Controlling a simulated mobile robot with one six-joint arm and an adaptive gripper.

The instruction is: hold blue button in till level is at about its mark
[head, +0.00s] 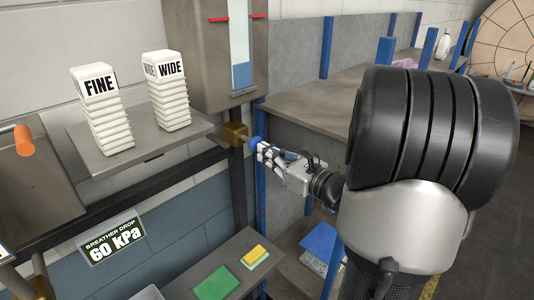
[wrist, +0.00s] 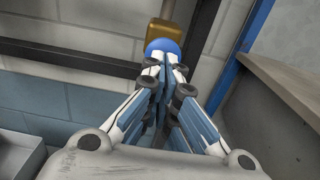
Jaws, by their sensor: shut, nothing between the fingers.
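The blue button (head: 256,142) sticks out from a brass-coloured block (head: 235,133) below the level gauge. My gripper (head: 262,149) is shut and empty, with its fingertips at the button. In the wrist view the button (wrist: 163,46) sits directly beyond the closed fingertips (wrist: 163,62), which overlap its lower edge; whether they press it in cannot be told. The level gauge (head: 239,40) is a clear upright window with blue liquid (head: 241,75) in its lower part. Red marks (head: 219,19) stand on both sides near its top, well above the liquid.
Two white ribbed stacks labelled FINE (head: 107,110) and WIDE (head: 170,92) stand on a grey shelf (head: 140,150) to the left. A display (head: 111,238) reads breather drop 60 kPa. Green (head: 216,284) and yellow (head: 255,255) pads lie below. A grey bench (head: 345,105) flanks the right.

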